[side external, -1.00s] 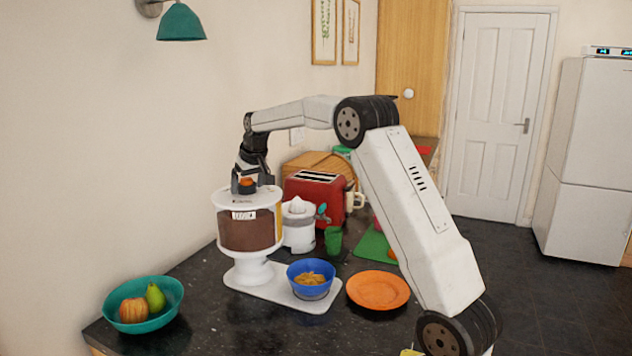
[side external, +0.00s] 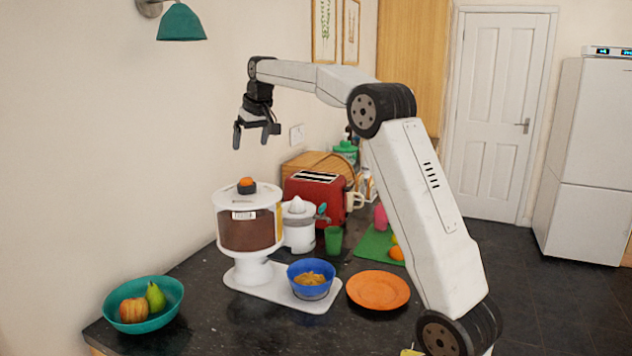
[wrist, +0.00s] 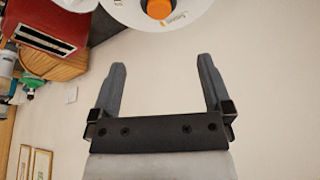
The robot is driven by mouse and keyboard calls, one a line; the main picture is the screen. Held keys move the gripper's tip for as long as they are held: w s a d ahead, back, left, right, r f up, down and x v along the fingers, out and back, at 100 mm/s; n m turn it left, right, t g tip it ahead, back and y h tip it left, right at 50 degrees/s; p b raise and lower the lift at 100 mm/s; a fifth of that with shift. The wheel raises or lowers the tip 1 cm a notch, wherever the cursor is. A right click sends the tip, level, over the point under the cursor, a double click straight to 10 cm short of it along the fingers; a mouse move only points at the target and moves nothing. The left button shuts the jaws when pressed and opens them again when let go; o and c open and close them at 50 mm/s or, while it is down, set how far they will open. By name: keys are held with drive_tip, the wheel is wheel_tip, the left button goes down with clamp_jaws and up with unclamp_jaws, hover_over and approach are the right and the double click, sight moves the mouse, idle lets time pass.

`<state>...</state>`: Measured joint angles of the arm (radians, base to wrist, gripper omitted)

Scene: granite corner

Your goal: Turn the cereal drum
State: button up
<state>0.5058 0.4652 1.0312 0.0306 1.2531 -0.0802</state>
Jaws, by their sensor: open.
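The cereal drum (side external: 250,229) is a clear cylinder with a white lid and brown contents, upright on a white stand. An orange and black knob (side external: 246,186) sits on top of its lid; the lid (wrist: 185,14) and the orange knob top also show at the upper edge of the wrist view. My gripper (side external: 255,140) is above the drum, pointing down, open and empty, clear of the knob. In the wrist view its two fingers (wrist: 163,80) are spread with nothing between them. A blue bowl (side external: 311,289) holding yellow-orange cereal stands on the white base plate (side external: 262,290).
A white juicer (side external: 299,236) and a red toaster (side external: 318,202) stand close behind the drum. A green cup (side external: 333,242), an orange plate (side external: 378,290) and a green board (side external: 372,246) lie to the right. A teal fruit bowl (side external: 147,318) is at the front left. The wall is close behind.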

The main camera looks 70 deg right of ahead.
drive_tip(key=s+a+n+y, duration=0.1)
drive_tip(key=s+a, duration=0.3)
drive_tip(key=a, duration=0.7)
drive_tip(key=s+a+n+y, duration=0.1)
drive_tip(key=s+a+n, duration=0.3)
drive_tip(key=a, duration=0.8)
drive_tip(key=shift+s+a, duration=0.3)
drive_tip(key=shift+s, duration=0.3)
drive_tip(key=shift+d+r, duration=0.1)
drive_tip(key=m+t+h, duration=0.4)
drive_tip(key=t+h, duration=0.2)
drive_tip(key=t, duration=0.1)
hover_over(266, 200)
drive_tip(key=f, duration=0.8)
drive_tip(key=shift+w+f, duration=0.2)
drive_tip(key=shift+s+f+t+y, duration=0.25)
drive_tip(key=shift+f+t+y, duration=0.45)
drive_tip(key=shift+f+y, duration=0.1)
drive_tip(key=shift+w, duration=0.1)
